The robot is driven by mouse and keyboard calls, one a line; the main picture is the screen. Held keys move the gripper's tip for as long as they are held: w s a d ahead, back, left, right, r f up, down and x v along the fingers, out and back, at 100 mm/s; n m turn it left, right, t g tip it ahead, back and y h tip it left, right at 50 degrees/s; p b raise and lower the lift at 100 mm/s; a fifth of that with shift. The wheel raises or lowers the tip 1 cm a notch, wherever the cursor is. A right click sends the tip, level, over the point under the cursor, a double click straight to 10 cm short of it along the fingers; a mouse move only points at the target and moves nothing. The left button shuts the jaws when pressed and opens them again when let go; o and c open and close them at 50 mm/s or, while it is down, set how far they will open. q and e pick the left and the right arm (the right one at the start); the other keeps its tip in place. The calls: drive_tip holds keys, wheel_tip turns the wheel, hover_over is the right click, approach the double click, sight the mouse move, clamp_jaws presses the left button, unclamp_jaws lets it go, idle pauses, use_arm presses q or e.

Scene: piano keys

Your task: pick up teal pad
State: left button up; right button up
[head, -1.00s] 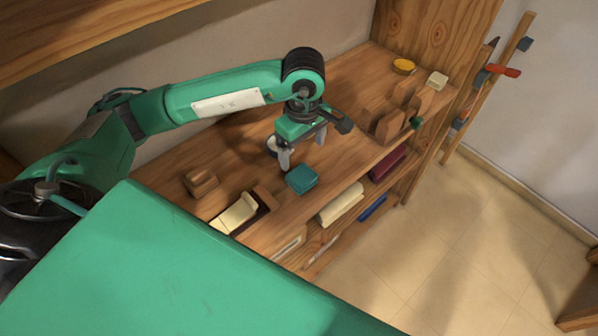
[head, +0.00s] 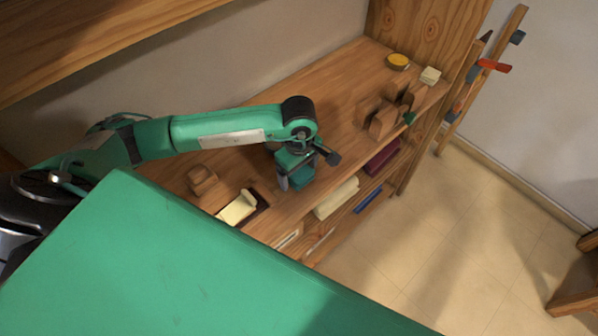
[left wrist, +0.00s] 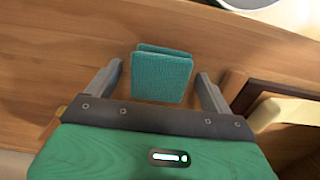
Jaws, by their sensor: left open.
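The teal pad (left wrist: 162,76) lies on the wooden shelf top, between the two open fingers of my left gripper (left wrist: 160,85) in the left wrist view. A gap shows on each side of it, narrower at the right finger. In the head view the teal pad (head: 303,178) is partly hidden by my left gripper (head: 296,180), which is low over it with its fingers pointing down. My right gripper is not in view.
A wooden block (head: 202,179) and a dark tray with a cream piece (head: 238,207) stand left of the pad. Wooden holders (head: 383,118), a yellow round dish (head: 398,61) and a cream block (head: 430,75) stand farther right. A lower shelf holds a cream roll (head: 337,197).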

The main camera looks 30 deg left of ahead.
sight(299, 172)
use_arm(q)
drive_tip(key=c, duration=1.1)
drive_tip(key=shift+o, duration=0.2)
drive_tip(key=shift+r, duration=0.1)
drive_tip(key=shift+r, duration=0.6)
wheel_tip(299, 172, up, 19)
drive_tip(key=b, duration=0.3)
drive_tip(key=shift+f+b, duration=0.2)
drive_tip(key=shift+b, duration=0.2)
drive_tip(key=o, duration=0.3)
drive_tip(key=shift+c, duration=1.2)
